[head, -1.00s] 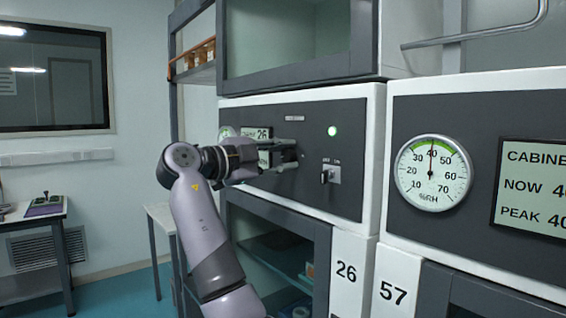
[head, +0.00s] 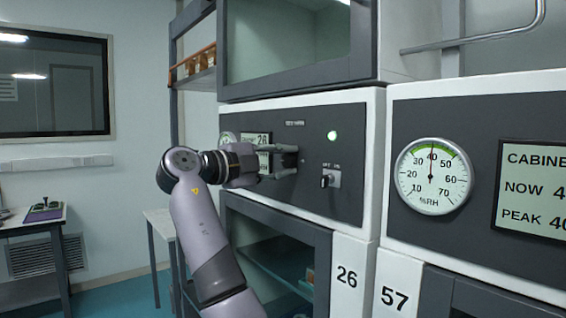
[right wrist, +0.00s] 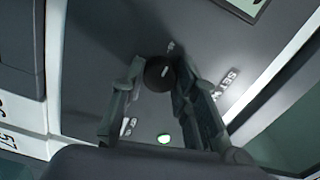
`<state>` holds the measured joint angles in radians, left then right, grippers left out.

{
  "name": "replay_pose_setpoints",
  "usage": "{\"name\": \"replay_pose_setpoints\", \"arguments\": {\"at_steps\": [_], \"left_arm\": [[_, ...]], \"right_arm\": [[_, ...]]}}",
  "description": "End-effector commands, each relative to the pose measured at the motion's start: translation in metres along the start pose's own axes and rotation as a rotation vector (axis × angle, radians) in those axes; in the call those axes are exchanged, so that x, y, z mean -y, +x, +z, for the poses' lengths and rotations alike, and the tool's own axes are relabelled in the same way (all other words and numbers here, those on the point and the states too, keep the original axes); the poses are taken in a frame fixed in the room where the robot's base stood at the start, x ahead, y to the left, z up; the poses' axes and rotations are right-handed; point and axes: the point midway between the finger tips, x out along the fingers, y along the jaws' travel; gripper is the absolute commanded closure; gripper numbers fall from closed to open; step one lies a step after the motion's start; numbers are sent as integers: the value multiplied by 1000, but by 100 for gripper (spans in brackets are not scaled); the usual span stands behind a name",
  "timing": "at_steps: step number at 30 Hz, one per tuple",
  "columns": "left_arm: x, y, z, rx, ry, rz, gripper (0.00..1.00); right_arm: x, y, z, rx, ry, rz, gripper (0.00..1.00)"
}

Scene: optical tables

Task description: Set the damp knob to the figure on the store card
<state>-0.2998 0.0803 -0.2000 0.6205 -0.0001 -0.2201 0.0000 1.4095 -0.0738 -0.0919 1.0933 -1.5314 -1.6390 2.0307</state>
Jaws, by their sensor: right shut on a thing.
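The damp knob (right wrist: 159,72) is a round black knob with a pale pointer mark, on the dark panel in the right wrist view. My right gripper (right wrist: 162,80) has a finger on each side of the knob and is shut on it. In the head view my right gripper (head: 287,161) reaches the panel of cabinet 26 (head: 330,120), and its fingers and wrist hide the knob. I cannot read the knob's setting. I see no store card that I can make out. My left gripper is not in view.
The panel has a lit green lamp (head: 332,136) and a small switch (head: 331,177) right of my gripper. A humidity gauge (head: 433,190) and a cabinet readout (head: 535,195) sit on the neighbouring cabinet.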

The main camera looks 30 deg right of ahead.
Motion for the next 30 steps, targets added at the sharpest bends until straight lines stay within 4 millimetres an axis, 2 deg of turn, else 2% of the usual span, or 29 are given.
{"name": "replay_pose_setpoints", "arguments": {"at_steps": [1, 2, 11, 22, 26, 30], "left_arm": [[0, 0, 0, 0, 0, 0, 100], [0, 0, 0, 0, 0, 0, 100], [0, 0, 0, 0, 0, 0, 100], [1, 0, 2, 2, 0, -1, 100], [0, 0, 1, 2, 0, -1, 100], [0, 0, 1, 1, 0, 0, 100]], "right_arm": [[-1, 0, 0, 0, 1, 2, 100], [-1, 0, 0, 0, 1, 2, 72], [-1, 0, 0, 0, 0, 1, 52], [0, -6, 0, 1, -1, 0, 52], [0, -24, 1, 3, -1, 0, 52], [0, -55, 1, 4, 0, -1, 52]]}}
